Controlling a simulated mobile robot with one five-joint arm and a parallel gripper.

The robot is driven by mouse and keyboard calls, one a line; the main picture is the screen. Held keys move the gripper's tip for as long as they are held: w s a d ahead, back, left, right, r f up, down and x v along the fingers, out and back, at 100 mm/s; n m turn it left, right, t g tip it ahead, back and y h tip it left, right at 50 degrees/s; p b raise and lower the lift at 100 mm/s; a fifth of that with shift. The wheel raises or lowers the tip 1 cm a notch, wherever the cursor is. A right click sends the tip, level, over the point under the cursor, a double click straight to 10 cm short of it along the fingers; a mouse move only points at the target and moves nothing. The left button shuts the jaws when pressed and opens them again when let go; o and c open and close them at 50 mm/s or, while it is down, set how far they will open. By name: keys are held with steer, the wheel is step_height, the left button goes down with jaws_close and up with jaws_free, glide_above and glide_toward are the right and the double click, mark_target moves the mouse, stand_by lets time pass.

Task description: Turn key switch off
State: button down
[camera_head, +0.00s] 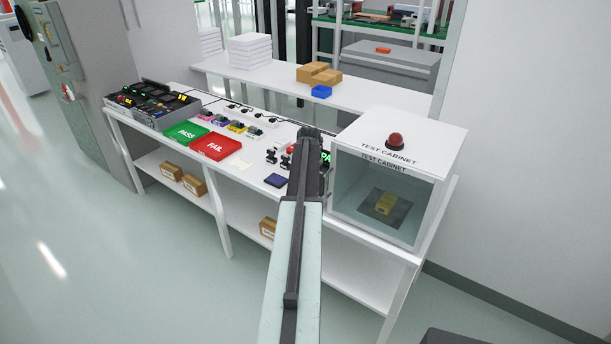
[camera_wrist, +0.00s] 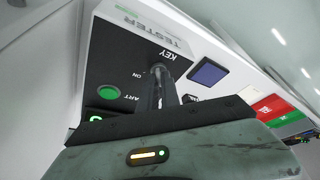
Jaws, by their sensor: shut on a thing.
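The tester (camera_wrist: 125,62) is a box with a dark front panel and a white top in the wrist view. Its panel bears a "KEY" label, an "ON" mark and a green button (camera_wrist: 109,92). My gripper (camera_wrist: 160,80) has its dark fingers at the key switch, beside the "KEY" label, and is shut on it. The fingers hide the key switch, so its angle cannot be told. In the head view my gripper (camera_head: 311,135) reaches over the bench and covers most of the tester; only part of a green-lettered display (camera_head: 326,157) shows.
The glass-fronted test cabinet (camera_head: 443,150) stands close on the right. A dark blue pad (camera_head: 275,181) lies at the bench's front edge. Left of it are the red FAIL tray (camera_head: 216,153) and the green PASS tray (camera_head: 180,140).

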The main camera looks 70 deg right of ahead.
steer(key=c, duration=1.6)
jaws_free()
steer(key=shift+s, duration=0.15)
steer(key=shift+o, duration=0.2)
steer(key=p+v, duration=0.7)
steer(key=shift+a+r, duration=0.2)
steer(key=shift+r, duration=0.15)
